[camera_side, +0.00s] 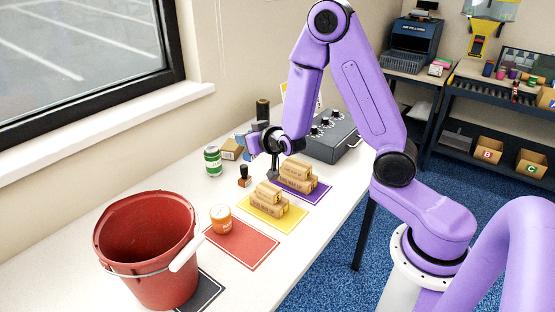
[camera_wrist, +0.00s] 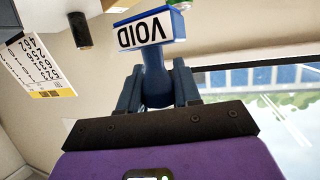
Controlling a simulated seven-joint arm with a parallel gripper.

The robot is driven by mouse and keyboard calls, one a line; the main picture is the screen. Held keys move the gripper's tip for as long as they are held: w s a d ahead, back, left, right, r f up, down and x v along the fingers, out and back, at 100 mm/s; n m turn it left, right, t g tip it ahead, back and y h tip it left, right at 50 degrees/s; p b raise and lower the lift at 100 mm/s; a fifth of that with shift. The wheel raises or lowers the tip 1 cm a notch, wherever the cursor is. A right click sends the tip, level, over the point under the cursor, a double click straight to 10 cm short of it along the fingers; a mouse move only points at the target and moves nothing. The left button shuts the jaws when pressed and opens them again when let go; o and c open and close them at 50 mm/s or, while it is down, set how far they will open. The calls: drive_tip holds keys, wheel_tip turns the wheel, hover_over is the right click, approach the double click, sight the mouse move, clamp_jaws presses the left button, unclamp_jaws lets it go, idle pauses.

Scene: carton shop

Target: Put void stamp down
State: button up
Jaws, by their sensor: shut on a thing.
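The void stamp (camera_wrist: 155,68) is blue with a white face plate reading VOID, upside down in the wrist view. My gripper (camera_wrist: 157,90) is shut on its blue handle, with one finger on each side. The plate end sticks out beyond the fingertips, and nothing shows touching the plate in that view. In the side view my gripper (camera_side: 253,146) is low over the back of the white table, and the stamp is hard to tell from the fingers there.
A green can (camera_side: 213,160) and a small dark-handled stamp (camera_side: 243,174) stand nearby. Cartons lie on the purple mat (camera_side: 320,194) and yellow mat (camera_side: 285,223). An orange jar (camera_side: 221,219) stands on the red mat (camera_side: 250,249). A red bucket (camera_side: 150,265) fills the front left.

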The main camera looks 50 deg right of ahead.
drive_tip(key=s+d+n+y, duration=0.2)
drive_tip(key=s+d, duration=0.1)
drive_tip(key=d, duration=0.4)
drive_tip(key=s+d+n+y, duration=0.1)
drive_tip(key=s+d+y, duration=0.1)
drive_tip(key=s+d, duration=0.35)
drive_tip(key=w+d+f, duration=0.2)
drive_tip(key=w+f, duration=0.1)
drive_tip(key=w, duration=0.1)
drive_tip(key=w+d+f, duration=0.2)
drive_tip(key=w+f, duration=0.1)
drive_tip(key=w, duration=0.2)
drive_tip(key=w+d+f, duration=0.2)
drive_tip(key=w+f, duration=0.1)
drive_tip(key=w, duration=0.1)
drive_tip(key=shift+w+d+f, duration=0.3)
drive_tip(key=shift+w+d, duration=0.1)
drive_tip(key=shift+w+d+f, duration=0.1)
drive_tip(key=shift+w+f, duration=0.15)
drive_tip(key=shift+f, duration=1.65)
drive_tip(key=shift+f, duration=0.1)
drive_tip(key=o, duration=1.1)
drive_tip(key=shift+c, duration=0.2)
